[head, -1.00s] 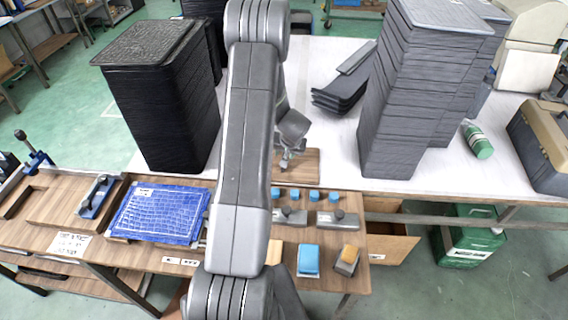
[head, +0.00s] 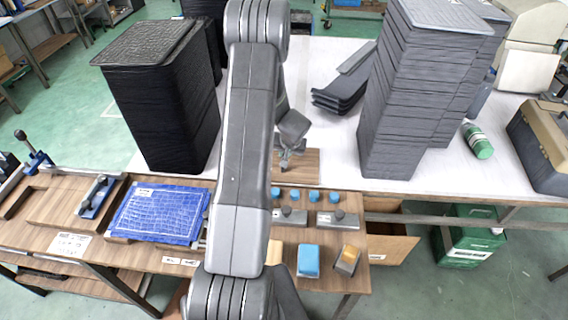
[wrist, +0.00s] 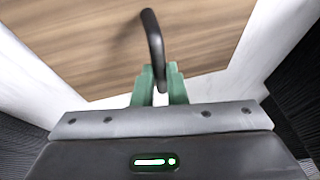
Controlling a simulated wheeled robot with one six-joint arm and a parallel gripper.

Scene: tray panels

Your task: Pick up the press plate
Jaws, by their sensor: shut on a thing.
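The press plate appears to be a flat wooden board (head: 307,165) at the front edge of the white table in the head view. In the wrist view the wooden board (wrist: 205,45) fills the upper middle, with a black curved handle (wrist: 154,40) standing over it. My gripper (head: 287,163) is above the board in the head view, partly behind my own arm. In the wrist view the green fingers of my gripper (wrist: 160,82) are shut on the handle. Whether the board is clear of the table I cannot tell.
Tall stacks of dark trays stand left (head: 160,110) and right (head: 415,90) on the white table (head: 330,85). A blue panel (head: 160,214) lies on the front wooden bench. Small blue blocks (head: 311,197) and knobbed metal plates (head: 338,219) sit just in front of the board.

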